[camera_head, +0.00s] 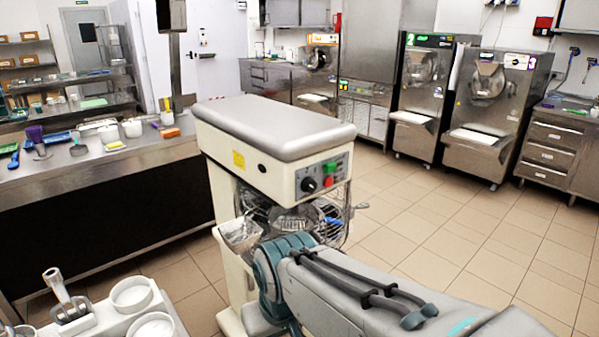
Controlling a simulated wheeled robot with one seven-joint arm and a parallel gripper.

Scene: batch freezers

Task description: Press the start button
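A cream mixer-like machine (265,160) with a grey rounded top stands right in front of me. Its front panel holds a black knob (309,185), a green button (331,167) and, just below the green one, a red button (328,181). No label on the buttons is readable. A wire guard (340,215) and a metal chute (240,235) sit under the panel. My grey arm reaches in from the lower right, its blue joint in front of the machine's lower part and below the panel. I cannot make out my gripper; the arm may hide it. Both buttons are unobstructed.
A steel counter (170,150) with tubs and utensils stands at the left. Two upright batch freezers (420,100) (490,115) stand at the back right, with a steel drawer unit (550,150) beside them. Tiled floor (430,240) to the right is clear. A white tray with bowls (100,320) is at lower left.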

